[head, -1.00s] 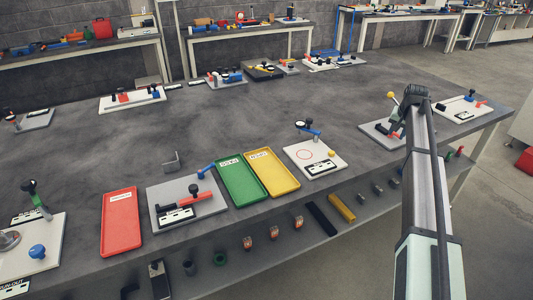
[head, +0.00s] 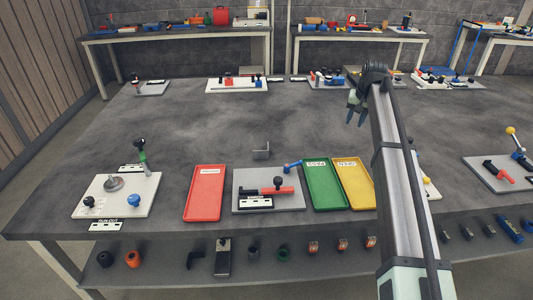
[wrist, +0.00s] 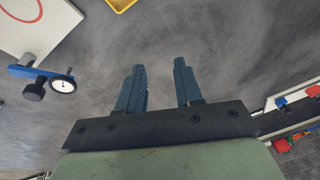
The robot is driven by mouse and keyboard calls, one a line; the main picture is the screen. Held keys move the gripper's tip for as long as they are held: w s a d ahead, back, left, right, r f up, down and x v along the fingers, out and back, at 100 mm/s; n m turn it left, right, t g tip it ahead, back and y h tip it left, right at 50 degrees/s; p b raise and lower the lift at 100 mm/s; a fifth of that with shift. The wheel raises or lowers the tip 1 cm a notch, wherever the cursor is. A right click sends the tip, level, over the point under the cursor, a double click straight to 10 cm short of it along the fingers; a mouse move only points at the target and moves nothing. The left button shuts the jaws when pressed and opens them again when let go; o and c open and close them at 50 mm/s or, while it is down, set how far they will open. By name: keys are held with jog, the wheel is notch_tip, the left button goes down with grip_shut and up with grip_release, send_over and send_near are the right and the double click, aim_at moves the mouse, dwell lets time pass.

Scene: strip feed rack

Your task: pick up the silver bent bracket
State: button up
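The silver bent bracket (head: 261,152) is a small grey L-shaped piece standing on the dark table, just behind a grey fixture plate (head: 240,200) in the head view. My gripper (head: 356,112) is in the air over the table, to the right of the bracket and farther back in the picture. In the wrist view my gripper (wrist: 160,68) has its two blue-grey fingers apart with nothing between them. The bracket does not show in the wrist view.
Red (head: 191,210), green (head: 312,201) and yellow (head: 344,187) trays line the table's front, beside the grey plate with its red and blue clamps. A white fixture plate (head: 84,206) stands at left. The table behind the bracket is largely bare.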

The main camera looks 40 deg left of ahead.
jog(key=s+a+n+g+h, duration=0.2)
jog(key=s+a+n, duration=0.2)
jog(key=s+a, duration=1.85)
jog(key=f, duration=0.2)
jog(key=w+f, duration=0.1)
jog(key=f, duration=0.2)
jog(key=a+f, duration=0.1)
jog(key=f, duration=0.1)
jog(key=shift+w+a+f, duration=0.1)
jog(key=shift+w+f, duration=0.1)
jog(key=shift+f, duration=0.1)
jog(key=shift+w+f, duration=0.15)
jog(key=shift+f, duration=1.35)
jog(key=shift+w+f, duration=0.15)
jog(key=shift+f, duration=1.3)
jog(key=shift+c, duration=0.3)
grip_shut()
